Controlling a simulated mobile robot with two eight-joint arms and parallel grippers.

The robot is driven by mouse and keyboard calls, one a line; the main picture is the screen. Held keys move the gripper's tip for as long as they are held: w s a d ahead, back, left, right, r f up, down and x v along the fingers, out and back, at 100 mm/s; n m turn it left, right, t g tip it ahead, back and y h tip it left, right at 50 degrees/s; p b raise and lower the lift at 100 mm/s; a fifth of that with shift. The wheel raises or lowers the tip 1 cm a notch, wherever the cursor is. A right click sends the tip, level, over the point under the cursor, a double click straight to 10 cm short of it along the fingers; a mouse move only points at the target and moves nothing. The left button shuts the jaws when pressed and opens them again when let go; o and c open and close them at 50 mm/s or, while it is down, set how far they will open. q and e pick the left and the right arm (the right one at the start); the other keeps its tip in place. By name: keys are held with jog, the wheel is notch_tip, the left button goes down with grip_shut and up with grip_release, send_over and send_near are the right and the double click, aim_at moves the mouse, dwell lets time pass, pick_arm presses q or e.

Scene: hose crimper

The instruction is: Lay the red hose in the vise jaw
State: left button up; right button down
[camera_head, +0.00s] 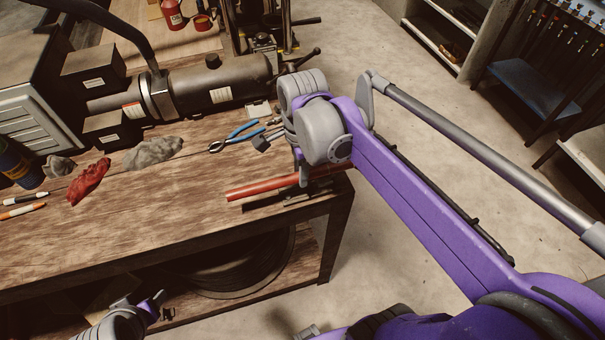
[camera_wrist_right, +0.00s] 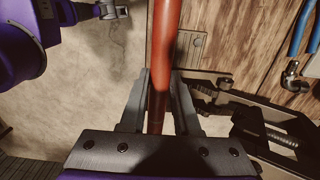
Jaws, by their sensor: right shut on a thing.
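The red hose (camera_head: 262,187) lies level over the front right corner of the wooden workbench, its left end over the bench top. My right gripper (camera_head: 304,176) is shut on the hose, which runs between its fingers in the right wrist view (camera_wrist_right: 163,55). A dark metal fixture that looks like the vise (camera_head: 288,200) sits at the bench edge just below the hose; in the right wrist view (camera_wrist_right: 285,140) it is to the right of the hose, apart from it. Its jaw is partly hidden. My left gripper (camera_head: 152,303) is low at the bottom left, empty, its opening unclear.
Blue-handled pliers (camera_head: 232,136) lie behind the hose. A red rag (camera_head: 90,181), a grey rag (camera_head: 153,152) and markers (camera_head: 22,210) lie on the left. A large cylindrical machine (camera_head: 205,85) stands at the back. The bench's middle (camera_head: 165,205) is clear.

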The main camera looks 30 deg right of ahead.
jog(key=shift+w+d+f+b, duration=0.1)
jog(key=shift+w+d+f, duration=0.1)
jog(key=shift+w, duration=0.45)
jog(key=shift+w+d+f+b, duration=0.15)
jog(key=shift+w+f, duration=0.05)
jog(key=shift+w, duration=0.45)
jog(key=shift+w+d+f+b, duration=0.1)
jog(key=shift+w+d+f, duration=0.1)
jog(key=shift+w, duration=0.45)
jog(key=shift+w+f, duration=0.15)
jog(key=shift+w, duration=0.1)
jog(key=shift+w+d+f+b, duration=0.25)
jog(key=shift+w+f+b, duration=0.25)
jog(key=shift+w+f, duration=0.4)
pick_arm(q)
jog(key=shift+s+f+b, duration=0.15)
jog(key=shift+s+f, duration=0.25)
jog(key=shift+f, duration=0.5)
jog(key=shift+s+f+b, duration=0.15)
jog(key=shift+s+f, duration=0.2)
jog(key=shift+f, duration=0.5)
pick_arm(e)
jog(key=shift+w+f, duration=0.15)
jog(key=shift+f, duration=0.35)
pick_arm(q)
jog(key=shift+f, duration=0.15)
pick_arm(e)
jog(key=shift+f, duration=0.2)
jog(key=c, duration=0.6)
grip_release()
